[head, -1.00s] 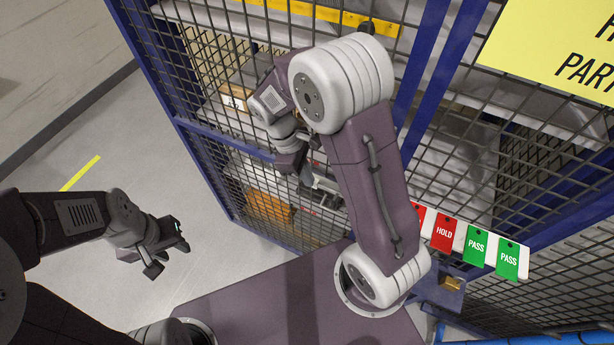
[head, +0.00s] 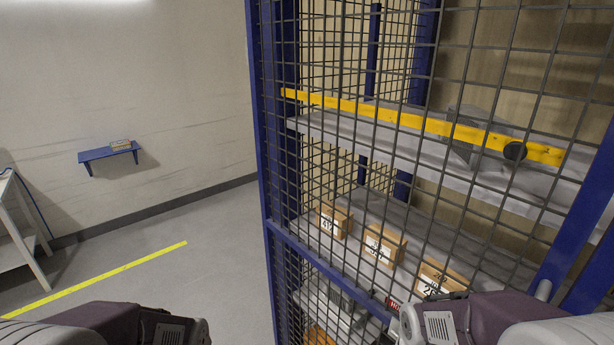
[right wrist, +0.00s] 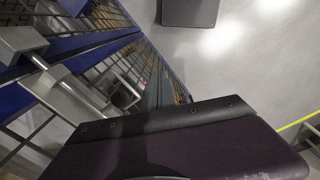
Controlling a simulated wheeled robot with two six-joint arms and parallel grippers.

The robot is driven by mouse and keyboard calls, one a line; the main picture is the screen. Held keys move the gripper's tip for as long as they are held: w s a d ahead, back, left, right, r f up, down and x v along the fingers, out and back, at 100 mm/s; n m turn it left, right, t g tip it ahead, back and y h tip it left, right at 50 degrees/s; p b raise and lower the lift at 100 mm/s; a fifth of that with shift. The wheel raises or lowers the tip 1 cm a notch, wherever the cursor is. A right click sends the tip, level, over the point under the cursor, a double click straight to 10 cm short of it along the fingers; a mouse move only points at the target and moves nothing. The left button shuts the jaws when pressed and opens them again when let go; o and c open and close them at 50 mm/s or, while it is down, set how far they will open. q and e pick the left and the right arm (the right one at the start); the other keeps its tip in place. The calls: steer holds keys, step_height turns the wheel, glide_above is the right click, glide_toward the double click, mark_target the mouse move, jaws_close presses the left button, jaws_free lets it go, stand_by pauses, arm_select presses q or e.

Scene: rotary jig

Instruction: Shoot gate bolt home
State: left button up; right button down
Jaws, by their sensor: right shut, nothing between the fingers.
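In the head view a mesh cage (head: 283,150) with blue posts fills the right side. Open floor (head: 200,275) lies left, with a yellow line (head: 110,275) and a blue wall shelf (head: 105,154).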

steer(key=w+a+r+n+g+h+p, duration=0.2)
steer(key=w+r+n+p, duration=0.45)
steer(key=w+r, duration=0.3)
steer(key=s+d+f+p, duration=0.1)
steer(key=s+d+f, duration=0.3)
steer(key=f, duration=0.4)
steer(key=shift+s+d+n+p, duration=0.35)
steer(key=shift+s+d+p, duration=0.05)
steer(key=shift+d, duration=0.25)
